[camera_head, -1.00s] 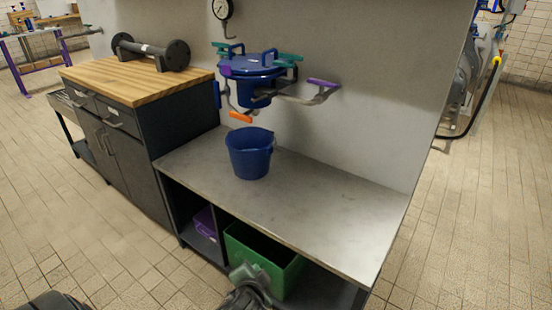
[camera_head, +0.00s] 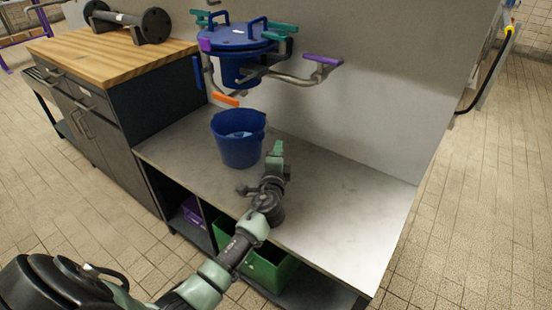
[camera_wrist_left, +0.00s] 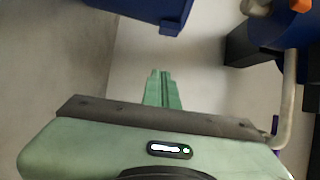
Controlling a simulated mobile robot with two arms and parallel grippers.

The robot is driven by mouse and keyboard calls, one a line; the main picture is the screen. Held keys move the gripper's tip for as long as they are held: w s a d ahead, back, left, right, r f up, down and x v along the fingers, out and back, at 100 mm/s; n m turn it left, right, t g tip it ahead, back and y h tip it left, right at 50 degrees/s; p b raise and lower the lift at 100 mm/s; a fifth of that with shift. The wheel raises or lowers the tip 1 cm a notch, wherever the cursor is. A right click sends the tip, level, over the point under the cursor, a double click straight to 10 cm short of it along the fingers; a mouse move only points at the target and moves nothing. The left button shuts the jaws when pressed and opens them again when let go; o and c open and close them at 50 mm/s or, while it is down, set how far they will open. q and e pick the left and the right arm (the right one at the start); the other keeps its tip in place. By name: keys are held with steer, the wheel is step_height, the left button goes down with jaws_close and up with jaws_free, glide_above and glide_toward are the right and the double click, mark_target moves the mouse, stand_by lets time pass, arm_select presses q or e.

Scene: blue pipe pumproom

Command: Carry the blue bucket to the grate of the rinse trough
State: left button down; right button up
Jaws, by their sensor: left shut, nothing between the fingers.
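The blue bucket (camera_head: 238,146) stands upright on the grey metal bench top, below the blue lidded vessel on the wall. Something lighter blue shows inside it. Its side shows at the top of the left wrist view (camera_wrist_left: 150,10). My left gripper (camera_head: 278,150) is over the bench just right of the bucket, apart from it. Its green fingers (camera_wrist_left: 162,78) are shut together with nothing between them. My right gripper is not in view. I cannot make out a rinse trough or its grate.
The blue vessel (camera_head: 238,40) with pipes and a purple handle (camera_head: 322,60) overhangs the bench. A wood-topped cabinet (camera_head: 90,52) stands left, with a dark dumbbell-shaped pipe piece (camera_head: 130,22) on it. A green crate (camera_head: 268,268) is below. The bench's right part (camera_head: 350,215) is clear.

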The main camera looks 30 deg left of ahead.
arm_select(q)
steer(key=shift+w+a, duration=0.35)
steer(key=shift+a, duration=0.5)
steer(key=shift+w+a, duration=0.3)
steer(key=shift+a, duration=0.55)
steer(key=shift+w+a, duration=0.35)
steer(key=shift+a, duration=0.5)
steer(key=s+a+b, duration=0.1)
steer(key=s+a, duration=0.1)
steer(key=a, duration=1)
steer(key=s+a+b, duration=0.2)
steer(key=a, duration=1)
steer(key=shift+s, duration=0.2)
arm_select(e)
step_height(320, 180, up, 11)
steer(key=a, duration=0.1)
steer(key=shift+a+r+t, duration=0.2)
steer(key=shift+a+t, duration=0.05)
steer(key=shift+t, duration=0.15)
arm_select(q)
steer(key=shift+d, duration=0.1)
